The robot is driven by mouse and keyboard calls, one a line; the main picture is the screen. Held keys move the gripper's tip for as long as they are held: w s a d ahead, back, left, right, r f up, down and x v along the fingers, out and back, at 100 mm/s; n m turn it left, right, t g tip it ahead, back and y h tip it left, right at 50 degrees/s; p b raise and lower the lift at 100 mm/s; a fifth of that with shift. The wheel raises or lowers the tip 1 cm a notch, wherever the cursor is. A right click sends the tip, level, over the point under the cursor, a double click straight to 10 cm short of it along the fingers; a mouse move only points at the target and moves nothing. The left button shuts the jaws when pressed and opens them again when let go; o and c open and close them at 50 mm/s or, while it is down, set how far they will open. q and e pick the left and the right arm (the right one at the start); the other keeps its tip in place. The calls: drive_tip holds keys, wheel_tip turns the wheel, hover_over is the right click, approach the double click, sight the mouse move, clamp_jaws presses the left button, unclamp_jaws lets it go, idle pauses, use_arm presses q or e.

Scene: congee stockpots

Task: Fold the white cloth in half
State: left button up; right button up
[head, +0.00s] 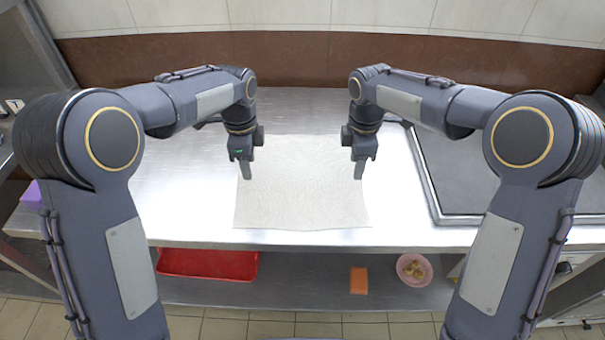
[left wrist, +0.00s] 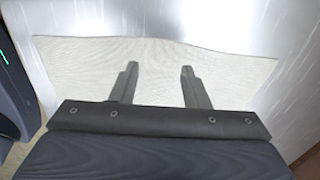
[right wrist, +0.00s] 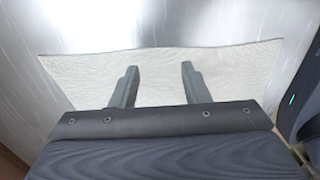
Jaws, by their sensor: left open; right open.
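The white cloth (head: 303,190) lies flat and spread out on the steel counter in the head view. It also shows beneath the fingers in the left wrist view (left wrist: 90,65) and in the right wrist view (right wrist: 230,70). My left gripper (head: 245,171) is open and empty above the cloth's left side. My right gripper (head: 359,171) is open and empty above the cloth's right side. In the left wrist view the left fingers (left wrist: 158,80) are apart with only cloth below. The right fingers (right wrist: 159,80) are likewise apart. Neither gripper visibly holds the cloth.
The steel counter (head: 190,205) is bare around the cloth. A dark recessed panel (head: 470,175) with a metal rim is at the right. On the lower shelf are a red tray (head: 207,264), an orange block (head: 359,281) and a pink bowl (head: 414,283). A brown wall band (head: 300,60) stands behind.

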use_arm(q)
drive_tip(key=shift+f, duration=0.75)
use_arm(e)
drive_tip(key=shift+f, duration=0.75)
use_arm(q)
drive_tip(key=shift+f, duration=0.2)
use_arm(e)
drive_tip(key=shift+f, duration=0.25)
use_arm(q)
drive_tip(key=shift+r, duration=0.1)
drive_tip(key=shift+c, duration=0.3)
use_arm(e)
drive_tip(key=shift+r, duration=0.1)
drive_tip(key=shift+c, duration=0.3)
use_arm(q)
clamp_jaws()
use_arm(e)
clamp_jaws()
use_arm(q)
drive_tip(key=shift+r, duration=0.1)
use_arm(e)
drive_tip(key=shift+r, duration=0.15)
